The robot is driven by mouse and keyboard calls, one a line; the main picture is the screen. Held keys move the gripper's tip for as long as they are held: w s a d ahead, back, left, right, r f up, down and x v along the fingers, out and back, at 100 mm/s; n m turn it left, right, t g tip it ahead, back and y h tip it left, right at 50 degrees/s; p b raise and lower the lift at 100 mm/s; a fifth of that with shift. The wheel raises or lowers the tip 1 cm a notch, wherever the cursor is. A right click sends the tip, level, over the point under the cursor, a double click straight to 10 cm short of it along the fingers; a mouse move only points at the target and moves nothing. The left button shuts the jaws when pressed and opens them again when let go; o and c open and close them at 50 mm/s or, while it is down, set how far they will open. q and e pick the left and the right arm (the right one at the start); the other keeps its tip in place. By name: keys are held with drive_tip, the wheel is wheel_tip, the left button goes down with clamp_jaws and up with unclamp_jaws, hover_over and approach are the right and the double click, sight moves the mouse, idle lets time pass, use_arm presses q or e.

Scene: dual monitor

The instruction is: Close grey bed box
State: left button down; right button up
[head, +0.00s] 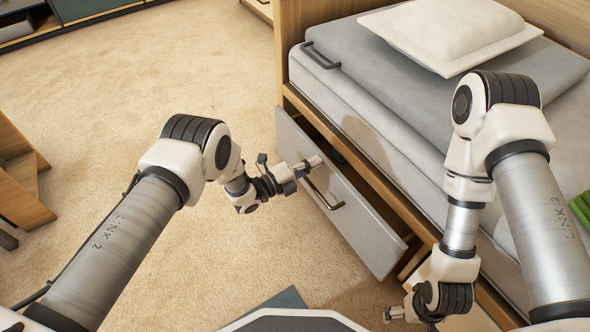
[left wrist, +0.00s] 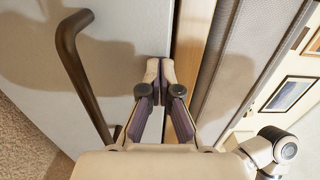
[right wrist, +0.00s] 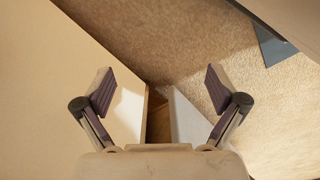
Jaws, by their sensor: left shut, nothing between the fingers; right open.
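The grey bed box (head: 358,222) is a drawer in the side of the wooden bed, pulled partly out, with a dark gap between it and the frame. Its dark bar handle (head: 323,194) is on the front face; the handle also shows in the left wrist view (left wrist: 84,75). My left gripper (head: 316,161) is shut and empty at the drawer front near its top edge, beside the handle; whether it touches is unclear. In the left wrist view its fingertips (left wrist: 159,70) meet over the grey panel. My right gripper (right wrist: 158,90) is open and empty above the drawer's near end.
Carpet (head: 110,95) is open to the left. A wooden piece of furniture (head: 20,175) stands at the left edge.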

sight(325, 158)
use_arm(q)
drive_tip(key=b+x, duration=0.1)
drive_tip(key=x, duration=0.3)
drive_tip(key=shift+f, duration=0.15)
drive_tip(key=shift+w+d+r+b, duration=0.25)
drive_tip(key=shift+w+d+b, duration=0.1)
use_arm(e)
wheel_tip(325, 158, down, 2)
drive_tip(key=shift+w+f, duration=0.1)
drive_tip(key=shift+w, duration=0.05)
use_arm(q)
drive_tip(key=shift+r, duration=0.1)
